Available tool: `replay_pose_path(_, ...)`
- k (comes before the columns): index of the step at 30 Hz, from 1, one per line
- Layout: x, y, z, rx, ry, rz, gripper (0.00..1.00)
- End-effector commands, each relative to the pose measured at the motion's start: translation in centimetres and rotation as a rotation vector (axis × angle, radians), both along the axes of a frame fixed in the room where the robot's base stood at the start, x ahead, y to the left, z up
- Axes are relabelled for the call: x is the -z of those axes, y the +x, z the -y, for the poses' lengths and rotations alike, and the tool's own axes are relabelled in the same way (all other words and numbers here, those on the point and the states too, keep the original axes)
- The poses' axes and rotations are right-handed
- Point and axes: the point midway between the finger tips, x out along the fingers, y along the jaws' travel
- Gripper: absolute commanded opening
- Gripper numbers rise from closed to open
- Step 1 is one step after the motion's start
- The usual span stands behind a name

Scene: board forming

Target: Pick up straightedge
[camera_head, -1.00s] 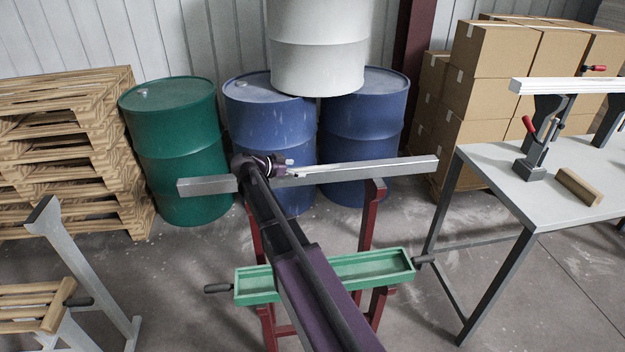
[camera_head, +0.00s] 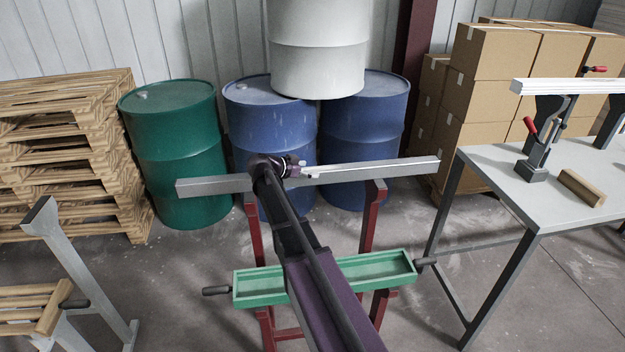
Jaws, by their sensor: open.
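A long, straight silver-grey bar (camera_head: 385,169), which looks like the straightedge, lies across the top of the red stand (camera_head: 369,228), reaching past it on both sides. My gripper (camera_head: 312,173) is open and small in the view, at the middle of the bar. The wrist and arm hide part of the bar just left of its middle. Whether the fingers are above, around or in front of the bar is too small to tell.
A green tray (camera_head: 395,280) with dark handles sits lower on the stand. A grey table (camera_head: 500,165) at the right bears clamps, a white beam (camera_head: 570,86) and a wooden block (camera_head: 582,188). Drums (camera_head: 172,150), pallets (camera_head: 75,150) and cartons (camera_head: 495,65) stand behind.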

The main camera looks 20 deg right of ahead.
Motion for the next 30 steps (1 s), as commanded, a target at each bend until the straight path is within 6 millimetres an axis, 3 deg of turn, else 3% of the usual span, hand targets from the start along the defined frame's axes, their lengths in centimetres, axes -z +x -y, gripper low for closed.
replay_pose_path(6, 0.54, 0.14, 1.2, 0.0, 0.0, 0.0, 1.0)
replay_pose_path(22, 0.48, 0.11, 1.24, 0.001, 0.0, 0.0, 1.0)
replay_pose_path(30, 0.5, 0.09, 1.26, 0.001, 0.001, 0.0, 0.2)
